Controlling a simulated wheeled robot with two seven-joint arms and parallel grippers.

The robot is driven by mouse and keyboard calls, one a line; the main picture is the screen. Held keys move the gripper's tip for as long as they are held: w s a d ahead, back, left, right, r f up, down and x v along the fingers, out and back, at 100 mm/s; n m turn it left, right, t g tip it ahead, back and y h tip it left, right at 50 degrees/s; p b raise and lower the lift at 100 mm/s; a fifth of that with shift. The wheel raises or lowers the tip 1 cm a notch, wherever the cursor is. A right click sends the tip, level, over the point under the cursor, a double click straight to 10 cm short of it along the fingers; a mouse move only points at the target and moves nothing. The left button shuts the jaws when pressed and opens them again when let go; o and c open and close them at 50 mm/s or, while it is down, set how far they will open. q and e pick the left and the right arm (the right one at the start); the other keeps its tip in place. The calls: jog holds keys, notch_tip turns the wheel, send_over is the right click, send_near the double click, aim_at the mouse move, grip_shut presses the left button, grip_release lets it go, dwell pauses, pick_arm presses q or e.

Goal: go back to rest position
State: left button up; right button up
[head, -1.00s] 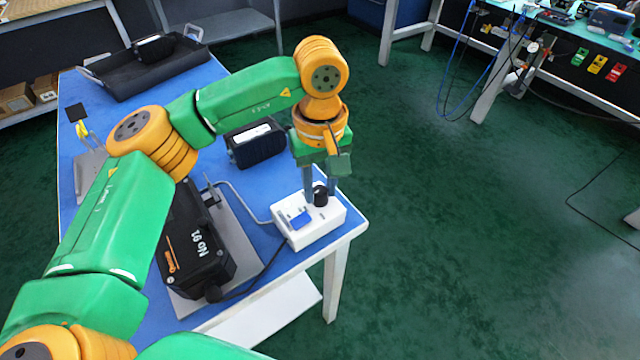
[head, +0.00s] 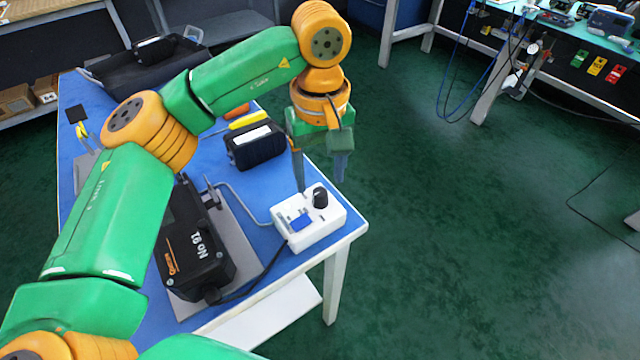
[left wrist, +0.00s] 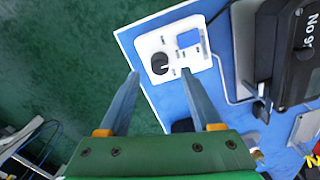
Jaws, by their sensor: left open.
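My left gripper (head: 320,178) is open and empty, raised above and slightly behind the white control box at the table's right corner. The white control box (head: 318,232) has a black knob (head: 320,197) and a blue switch (head: 300,220). In the left wrist view, the open fingers of my left gripper (left wrist: 162,85) point towards the box (left wrist: 188,62), with the knob (left wrist: 160,63) between and beyond their tips. A black valve positioner (head: 195,245) marked "No 91" sits on a grey plate left of the box. My right gripper does not show.
The blue table (head: 245,190) also holds a black case (head: 255,146), a yellow item (head: 248,120) and a black tray (head: 150,75). A cable joins the positioner and the box. Green floor (head: 440,230) is open to the right. Another workbench (head: 600,40) stands at the back right.

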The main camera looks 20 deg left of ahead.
pick_arm(q)
notch_tip(320, 180, up, 3)
jog(key=shift+r, duration=0.2)
